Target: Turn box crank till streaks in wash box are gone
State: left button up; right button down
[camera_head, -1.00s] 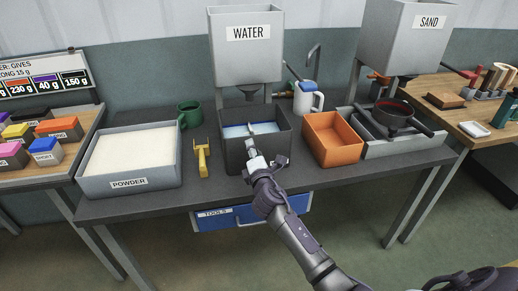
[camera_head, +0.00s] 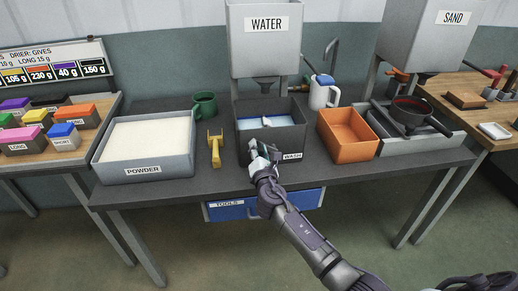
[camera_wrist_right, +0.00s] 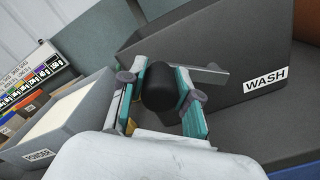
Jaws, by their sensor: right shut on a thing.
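The dark grey wash box (camera_head: 288,142) stands on the table under the water tank, with its WASH label facing front; it fills much of the right wrist view (camera_wrist_right: 225,60). Blue and whitish liquid (camera_head: 250,123) shows inside, with a pale grey piece over it; streaks cannot be told apart. My right gripper (camera_head: 262,152) is at the box's front wall, left of the label. In the right wrist view its fingers are shut on the black crank knob (camera_wrist_right: 158,88). A grey crank arm (camera_wrist_right: 211,74) runs from the knob along the box front. My left gripper is not in view.
A powder tray (camera_head: 146,170) and a yellow tool (camera_head: 215,150) lie left of the box. An orange bin (camera_head: 347,135) stands close on the right. A green mug (camera_head: 204,104) and a white jug (camera_head: 323,94) are behind. A blue tools drawer (camera_head: 262,206) hangs below the tabletop.

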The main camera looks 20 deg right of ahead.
jog(key=c, duration=0.8)
grip_release()
jog(key=v, duration=1.2)
